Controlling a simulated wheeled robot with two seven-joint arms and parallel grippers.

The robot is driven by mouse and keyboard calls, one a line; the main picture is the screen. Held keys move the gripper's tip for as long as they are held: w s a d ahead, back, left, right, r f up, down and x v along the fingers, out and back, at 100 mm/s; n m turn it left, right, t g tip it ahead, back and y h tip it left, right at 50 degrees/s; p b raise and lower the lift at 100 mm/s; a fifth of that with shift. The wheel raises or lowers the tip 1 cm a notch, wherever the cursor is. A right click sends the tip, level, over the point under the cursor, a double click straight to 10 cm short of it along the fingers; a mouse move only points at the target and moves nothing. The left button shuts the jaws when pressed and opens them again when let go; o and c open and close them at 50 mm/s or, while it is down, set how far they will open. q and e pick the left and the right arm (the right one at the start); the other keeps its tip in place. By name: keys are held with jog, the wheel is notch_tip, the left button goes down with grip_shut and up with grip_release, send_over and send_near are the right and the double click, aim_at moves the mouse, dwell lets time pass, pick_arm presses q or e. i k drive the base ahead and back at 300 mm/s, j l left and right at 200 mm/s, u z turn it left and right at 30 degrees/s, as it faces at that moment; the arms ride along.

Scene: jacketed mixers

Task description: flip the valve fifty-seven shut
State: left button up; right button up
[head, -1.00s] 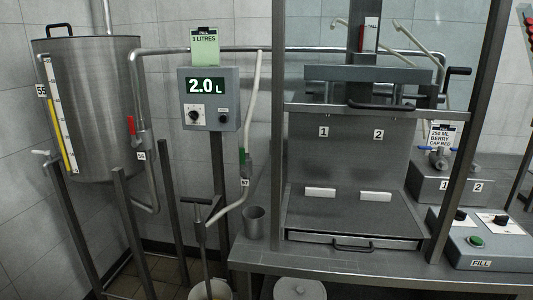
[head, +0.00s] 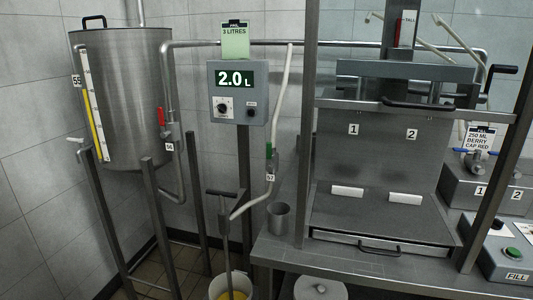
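Valve fifty-seven (head: 269,162) is on the pale hose that comes down to the right of the grey display box (head: 238,92). Its small green lever (head: 268,150) points up, in line with the hose. Its number tag (head: 270,177) reads 57 just below. Below the valve the hose bends down to the left, towards a white bucket (head: 215,291) at the bottom edge. Neither of my grippers is in view.
A steel tank (head: 125,95) stands at the left, with a red-handled valve 56 (head: 162,117) beside it. Steel posts stand below the tank. A steel cup (head: 278,216) sits on the left end of the metal bench (head: 285,255). The display reads 2.0 L.

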aim_at(269, 151)
jog(key=i+j, duration=0.1)
jog(key=j, duration=1.05)
jog(key=i+j, duration=0.15)
jog(key=j, duration=1)
jog(key=i, duration=0.05)
